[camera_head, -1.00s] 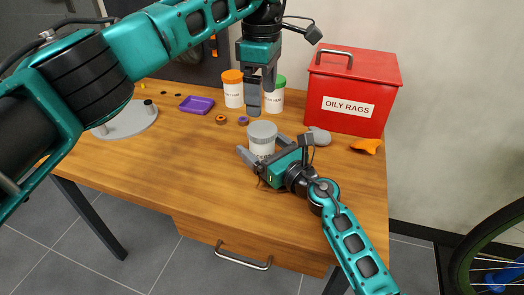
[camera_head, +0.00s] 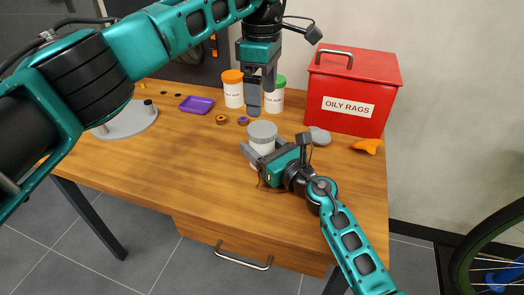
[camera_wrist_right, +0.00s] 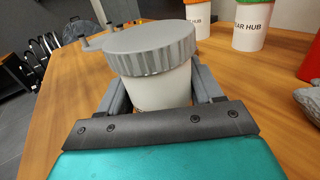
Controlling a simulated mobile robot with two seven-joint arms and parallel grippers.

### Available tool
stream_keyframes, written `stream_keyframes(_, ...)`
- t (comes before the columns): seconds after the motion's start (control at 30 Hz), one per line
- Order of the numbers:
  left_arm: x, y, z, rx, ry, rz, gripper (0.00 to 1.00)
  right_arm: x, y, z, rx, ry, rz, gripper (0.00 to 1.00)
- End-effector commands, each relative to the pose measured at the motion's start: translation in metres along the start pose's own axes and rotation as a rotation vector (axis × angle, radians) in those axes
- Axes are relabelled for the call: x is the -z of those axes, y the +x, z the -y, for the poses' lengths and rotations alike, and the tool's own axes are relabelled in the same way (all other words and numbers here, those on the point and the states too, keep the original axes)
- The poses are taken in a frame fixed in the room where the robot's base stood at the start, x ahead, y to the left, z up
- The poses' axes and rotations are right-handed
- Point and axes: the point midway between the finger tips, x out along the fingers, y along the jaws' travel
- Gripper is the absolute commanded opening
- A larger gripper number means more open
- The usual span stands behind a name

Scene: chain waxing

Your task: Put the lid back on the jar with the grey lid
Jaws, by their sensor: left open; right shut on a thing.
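The jar with the grey lid (camera_head: 258,152) stands on the wooden table; its white body also shows in the wrist view (camera_wrist_right: 158,88). The ribbed grey lid (camera_head: 262,131) sits on top of the jar, and it fills the upper middle of the wrist view (camera_wrist_right: 150,48). I cannot tell whether it is screwed tight. My right gripper (camera_head: 264,148) is shut around the jar body below the lid, with a finger on each side. My left gripper (camera_head: 262,92) points down, open and empty, above and behind the jar, partly in front of the white jars.
An orange-lidded jar (camera_head: 233,92) and a green-lidded jar (camera_head: 275,99) stand behind. A red oily rags box (camera_head: 350,92), grey stone (camera_head: 319,136) and orange cloth (camera_head: 367,146) lie to the right. A purple tray (camera_head: 196,105) and grey disc (camera_head: 130,122) are left. The front table is clear.

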Motion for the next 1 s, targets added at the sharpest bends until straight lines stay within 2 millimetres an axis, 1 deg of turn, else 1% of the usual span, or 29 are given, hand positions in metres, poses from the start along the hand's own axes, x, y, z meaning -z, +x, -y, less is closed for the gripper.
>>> stream_keyframes(0.03,0.0,0.0,0.0,0.0,0.0,0.0,0.92,0.0003,-0.0001,0.0,0.0,0.0,-0.001,0.29)
stream_keyframes(0.33,0.0,0.0,0.0,0.0,-0.009,0.0,0.92,0.0004,-0.0002,0.0,0.0,0.0,-0.001,0.0)
stream_keyframes(0.47,0.0,0.0,0.0,0.0,-0.086,0.0,0.92,0.0004,-0.0002,0.0,0.0,0.0,-0.001,0.0)
stream_keyframes(0.57,0.0,0.0,0.0,0.0,-0.217,0.0,0.92,0.0004,-0.0002,0.0,0.0,0.0,-0.001,0.0)
stream_keyframes(0.67,0.0,0.0001,0.0,0.0,-0.396,0.0,0.92,0.0004,-0.0002,0.0001,0.0,0.0,-0.001,0.0)
stream_keyframes(1.0,-0.0002,0.0001,0.0001,0.0,-1.053,0.0,0.92,0.0005,-0.0002,0.0,0.0,0.0,-0.001,0.0)
